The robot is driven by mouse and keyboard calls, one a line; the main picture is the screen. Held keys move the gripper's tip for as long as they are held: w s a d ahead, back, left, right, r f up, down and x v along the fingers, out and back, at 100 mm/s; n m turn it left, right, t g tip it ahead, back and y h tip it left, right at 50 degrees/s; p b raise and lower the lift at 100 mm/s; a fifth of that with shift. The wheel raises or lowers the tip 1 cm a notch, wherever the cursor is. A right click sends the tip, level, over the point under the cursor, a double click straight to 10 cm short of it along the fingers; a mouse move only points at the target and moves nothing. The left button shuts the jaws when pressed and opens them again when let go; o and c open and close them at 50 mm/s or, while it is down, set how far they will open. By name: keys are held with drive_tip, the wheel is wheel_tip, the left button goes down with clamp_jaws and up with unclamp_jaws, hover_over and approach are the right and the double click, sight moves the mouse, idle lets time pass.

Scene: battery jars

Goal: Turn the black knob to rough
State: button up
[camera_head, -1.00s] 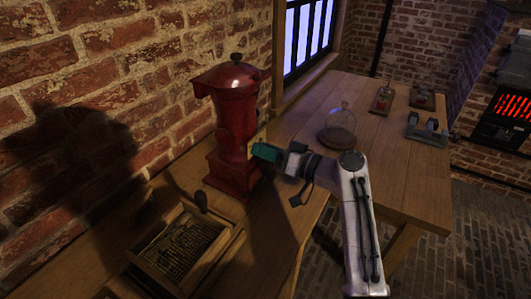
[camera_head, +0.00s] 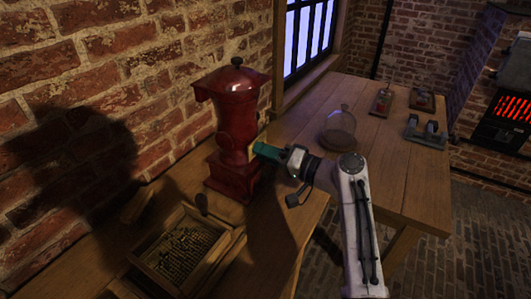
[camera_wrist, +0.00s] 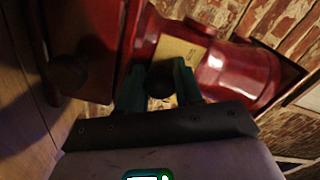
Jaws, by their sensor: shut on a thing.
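The red grinder (camera_head: 238,120) stands upright on the wooden bench against the brick wall. My gripper (camera_head: 256,150) reaches its right side from the right, with teal fingers. In the wrist view, the black knob (camera_wrist: 160,84) sits between the fingers of my gripper (camera_wrist: 158,78), which are shut on it. A pale brass-coloured plate (camera_wrist: 180,52) lies behind the knob on the red body; no marking on it can be read. In the head view the knob is hidden by the fingers.
A second dark round knob (camera_wrist: 68,74) shows left of the fingers in the wrist view. A wooden tray of dark grains (camera_head: 182,250) is in front of the grinder. A glass dome (camera_head: 338,128) and small devices (camera_head: 426,132) stand farther right on the bench.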

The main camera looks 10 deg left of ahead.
drive_tip(key=o, duration=0.9)
drive_tip(key=shift+o, duration=0.5)
drive_tip(key=shift+f, duration=0.15)
